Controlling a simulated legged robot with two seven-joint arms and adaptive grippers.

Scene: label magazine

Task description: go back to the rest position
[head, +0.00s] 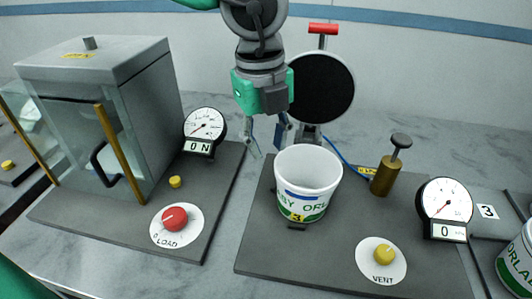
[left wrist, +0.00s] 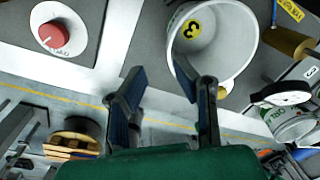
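My left gripper (head: 268,145) hangs just behind and to the left of the white cup (head: 308,180), above the dark base plate. Its two fingers are apart with nothing between them. In the left wrist view the fingers (left wrist: 160,85) are also spread, and the cup (left wrist: 235,45) with a yellow number 3 label lies beyond the right fingertip, apart from it as far as I can tell. The cup stands upright on the right-hand station. My right gripper is in neither view.
A glass-doored box (head: 105,110) stands at the left, beside a red LOAD knob (head: 174,218). A round black disc (head: 320,88) stands behind the cup. A brass plunger (head: 387,175), a VENT knob (head: 385,254) and a dial (head: 445,203) are to its right. Another cup (head: 517,262) is at the right edge.

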